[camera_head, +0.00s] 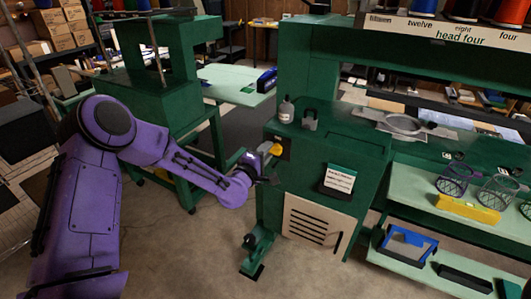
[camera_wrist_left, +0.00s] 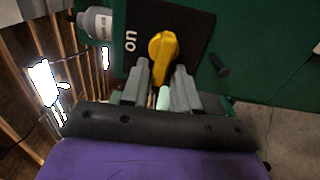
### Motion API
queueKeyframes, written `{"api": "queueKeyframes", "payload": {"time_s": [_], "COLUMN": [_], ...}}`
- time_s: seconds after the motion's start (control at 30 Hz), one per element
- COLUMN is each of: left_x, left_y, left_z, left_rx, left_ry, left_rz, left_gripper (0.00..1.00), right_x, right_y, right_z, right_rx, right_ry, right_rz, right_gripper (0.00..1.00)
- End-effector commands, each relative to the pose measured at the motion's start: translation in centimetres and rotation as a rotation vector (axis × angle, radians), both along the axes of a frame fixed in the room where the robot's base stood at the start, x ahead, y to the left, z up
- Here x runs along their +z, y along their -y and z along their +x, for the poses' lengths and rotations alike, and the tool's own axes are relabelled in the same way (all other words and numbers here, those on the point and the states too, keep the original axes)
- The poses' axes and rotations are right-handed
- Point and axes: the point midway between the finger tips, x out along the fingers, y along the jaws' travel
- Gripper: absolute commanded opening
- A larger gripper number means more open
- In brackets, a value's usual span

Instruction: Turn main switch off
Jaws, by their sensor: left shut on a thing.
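The main switch is a yellow rotary handle (camera_wrist_left: 163,46) on a black plate (camera_wrist_left: 192,30) marked "on". In the head view the yellow handle (camera_head: 275,149) shows on the left side of the green machine cabinet (camera_head: 318,150). My left gripper (camera_wrist_left: 162,74) is shut on the handle's near end, one finger on each side. In the head view my left gripper (camera_head: 265,167) is at the cabinet's side, partly hidden by my purple wrist. In the wrist view the handle's long part points toward the gripper, slightly tilted. My right gripper is in neither view.
A grey bottle (camera_head: 286,109) and a padlock-shaped grey item (camera_head: 310,120) stand on the cabinet top. A dark peg (camera_wrist_left: 219,64) sticks out beside the switch plate. Green shelves (camera_head: 470,236) with wire cups stand at the right. Bare floor (camera_head: 185,255) lies in front.

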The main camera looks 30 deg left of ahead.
Motion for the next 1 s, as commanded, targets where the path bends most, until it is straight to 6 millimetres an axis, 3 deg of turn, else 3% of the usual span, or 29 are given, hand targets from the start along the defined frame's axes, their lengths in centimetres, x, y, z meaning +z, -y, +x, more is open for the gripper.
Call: {"api": "queueKeyframes", "payload": {"time_s": [0.07, 0.4, 0.8, 1.0], "left_x": [-0.3, -0.1, -0.2, -0.2], "left_y": [0.3, 0.0, 0.3, 0.3], "left_z": [-0.1, -0.6, -9.0, -10.6], "left_rx": [-0.007, -0.001, -0.006, -0.007], "left_ry": [-0.007, -0.002, -0.003, -0.005], "left_rz": [0.003, 0.002, 0.002, 0.003], "left_gripper": [0.41, 0.41, 0.41, 0.41], "right_x": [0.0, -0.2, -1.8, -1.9], "right_y": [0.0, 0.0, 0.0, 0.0], "right_z": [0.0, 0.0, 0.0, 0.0], "right_rx": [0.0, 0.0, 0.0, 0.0], "right_ry": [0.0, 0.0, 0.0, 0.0], "right_rz": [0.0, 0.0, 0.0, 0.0], "right_gripper": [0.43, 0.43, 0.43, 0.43]}}
